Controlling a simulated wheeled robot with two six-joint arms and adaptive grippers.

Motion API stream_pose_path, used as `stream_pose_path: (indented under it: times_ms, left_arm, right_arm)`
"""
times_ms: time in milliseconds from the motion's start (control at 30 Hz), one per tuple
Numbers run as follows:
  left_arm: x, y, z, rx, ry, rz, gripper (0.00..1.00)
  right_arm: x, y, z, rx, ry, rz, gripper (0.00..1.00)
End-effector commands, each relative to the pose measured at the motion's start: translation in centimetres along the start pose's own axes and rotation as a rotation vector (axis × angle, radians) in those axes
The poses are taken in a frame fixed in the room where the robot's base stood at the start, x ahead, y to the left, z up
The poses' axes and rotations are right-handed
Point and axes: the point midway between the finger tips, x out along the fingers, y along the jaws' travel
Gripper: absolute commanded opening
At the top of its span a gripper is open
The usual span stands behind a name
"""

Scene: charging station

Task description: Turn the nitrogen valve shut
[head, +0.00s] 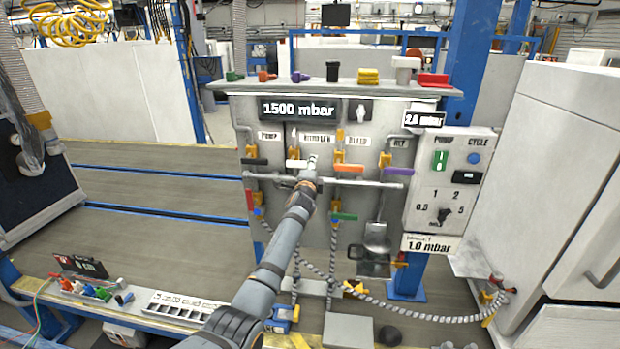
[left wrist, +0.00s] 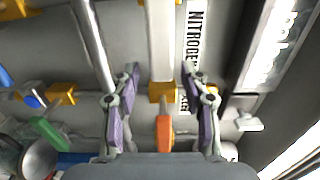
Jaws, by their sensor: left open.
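The nitrogen valve is on the grey panel under the NITROGEN label, and its white lever (head: 297,163) lies about level. My left gripper (head: 311,166) is in front of the lever's right part and hides some of it. In the left wrist view a pale bar, which looks like this lever (left wrist: 160,40), runs between the open fingers of my left gripper (left wrist: 160,70). Neither finger clearly touches it. The NITROGEN label (left wrist: 197,35) shows beside the right finger. My right gripper is in neither view.
The bleed valve's orange lever (head: 350,168) is close to the right, and also shows in the wrist view (left wrist: 165,132). A black lever (head: 254,161) is left, a purple lever (head: 397,170) farther right. A level pipe (head: 370,183) runs below. Loose items line the panel's top shelf (head: 300,86).

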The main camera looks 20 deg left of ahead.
Motion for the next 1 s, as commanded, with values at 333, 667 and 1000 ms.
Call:
stream_pose_path:
  times_ms: [333, 667, 1000]
  left_arm:
    - [-7.1, 0.2, -0.1, 0.0, 0.002, 0.002, 0.45]
    - [-10.4, 0.1, 0.0, 0.001, 0.002, 0.003, 0.45]
    - [-10.4, 0.1, 0.0, 0.001, 0.002, 0.002, 0.45]
  right_arm:
    - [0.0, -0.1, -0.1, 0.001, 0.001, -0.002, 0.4]
    - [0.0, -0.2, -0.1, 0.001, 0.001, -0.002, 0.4]
    - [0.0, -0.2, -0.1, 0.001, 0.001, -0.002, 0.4]
